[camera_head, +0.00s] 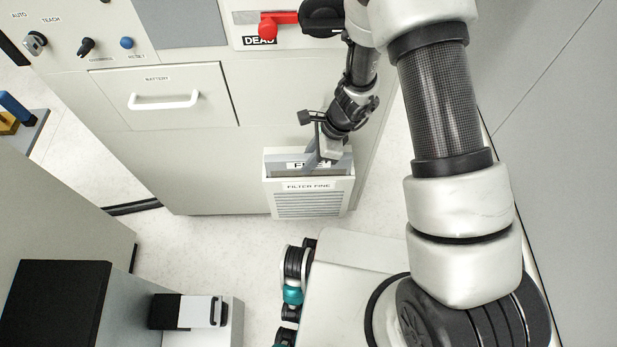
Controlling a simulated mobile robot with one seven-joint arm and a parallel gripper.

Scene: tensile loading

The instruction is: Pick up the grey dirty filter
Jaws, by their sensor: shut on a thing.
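A white housing labelled FILTER FINE (308,198) is fixed low on the front of the pale cabinet, with a louvred face and an open top. The grey filter (283,166) shows as a grey panel inside the open top. Its lower part is hidden by the housing's front wall. My gripper (318,160) reaches down from above into the housing's opening and is shut on the grey filter. The fingers cover part of a label behind them, and the exact grip point is small and hard to see.
The cabinet carries a BATTERY drawer with a white handle (164,101), a red switch handle (279,23) and several knobs at upper left. A black and white block with a handle (188,311) sits on a light stand at lower left. Pale floor (215,236) is clear below the housing.

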